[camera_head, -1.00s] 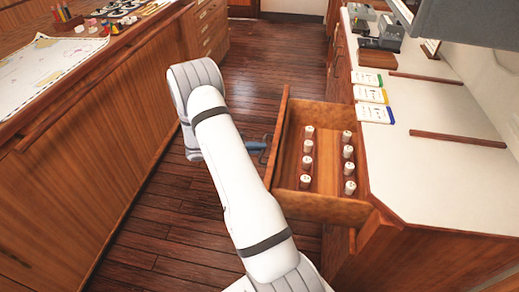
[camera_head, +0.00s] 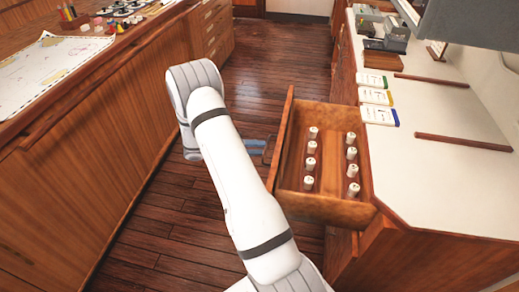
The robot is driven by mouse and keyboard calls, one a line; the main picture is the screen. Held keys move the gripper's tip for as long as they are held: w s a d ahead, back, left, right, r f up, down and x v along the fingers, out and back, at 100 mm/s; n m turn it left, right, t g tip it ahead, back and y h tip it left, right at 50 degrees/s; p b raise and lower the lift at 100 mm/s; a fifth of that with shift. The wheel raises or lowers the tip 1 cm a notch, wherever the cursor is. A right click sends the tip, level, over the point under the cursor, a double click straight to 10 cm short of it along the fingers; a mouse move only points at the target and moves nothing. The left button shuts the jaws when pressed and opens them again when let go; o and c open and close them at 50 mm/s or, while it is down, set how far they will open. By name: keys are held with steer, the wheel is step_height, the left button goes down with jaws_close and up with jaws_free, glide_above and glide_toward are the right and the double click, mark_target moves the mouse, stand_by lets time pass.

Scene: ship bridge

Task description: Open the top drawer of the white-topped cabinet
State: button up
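The white-topped cabinet (camera_head: 450,170) stands on the right. Its top drawer (camera_head: 335,208) is pulled well out over the floor, with its inside in plain view. Several small white-capped cylinders stand upright in two rows in it. A dark handle (camera_head: 268,150) shows on the drawer's front, which faces left. My gripper (camera_head: 258,147) is at the left of the drawer front, close by the handle, mostly hidden behind my white arm. Only a bluish part shows. I cannot tell whether its fingers touch the handle or how far apart they are.
A long wooden counter (camera_head: 100,150) with a chart (camera_head: 50,65) runs along the left. The plank floor (camera_head: 275,60) between is clear. Booklets (camera_head: 375,97) and dark instruments (camera_head: 388,40) sit on the white top. A grey panel (camera_head: 470,30) overhangs at upper right.

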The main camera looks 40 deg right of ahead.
steer(key=v, duration=0.6)
stand_by(0.3)
steer(key=s+a+r+m+t+y+p, duration=0.1)
steer(key=s+a+r+m+t+y, duration=0.3)
steer(key=m, duration=1.1)
steer(key=s+a+r+m+t+y+p, duration=0.2)
steer(key=s+a+r+m+t+y, duration=0.3)
steer(key=s+a+r+m+y, duration=0.5)
steer(key=shift+s+a+r+m, duration=2.35)
steer(key=shift+s+r+m, duration=0.25)
steer(key=shift+s+r, duration=1.9)
steer(key=shift+w+r, duration=0.15)
steer(key=shift+w, duration=0.05)
